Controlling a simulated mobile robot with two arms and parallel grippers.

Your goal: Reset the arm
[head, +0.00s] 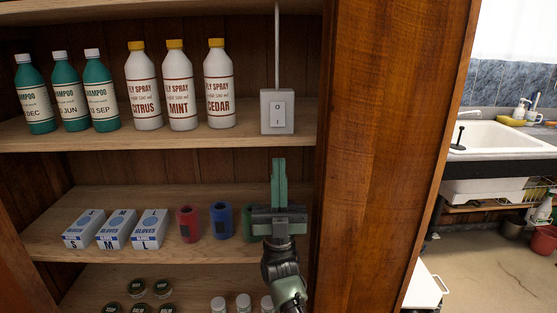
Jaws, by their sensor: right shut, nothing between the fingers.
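My right gripper (279,166) is in front of the wooden shelf unit, to the right of centre. Its green fingers point up and are together, with nothing between them. The fingertips are a little below the white switch box (277,112) on the upper shelf and look apart from it. The gripper's body partly hides a green roll (248,222) on the middle shelf. My left gripper is not in view.
The upper shelf (200,138) holds green shampoo bottles (69,92) and white fly spray bottles (181,90). The middle shelf holds glove boxes (116,229), a red roll (188,224) and a blue roll (221,220). A wooden side panel (385,150) stands close on the right. A sink (500,139) is beyond.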

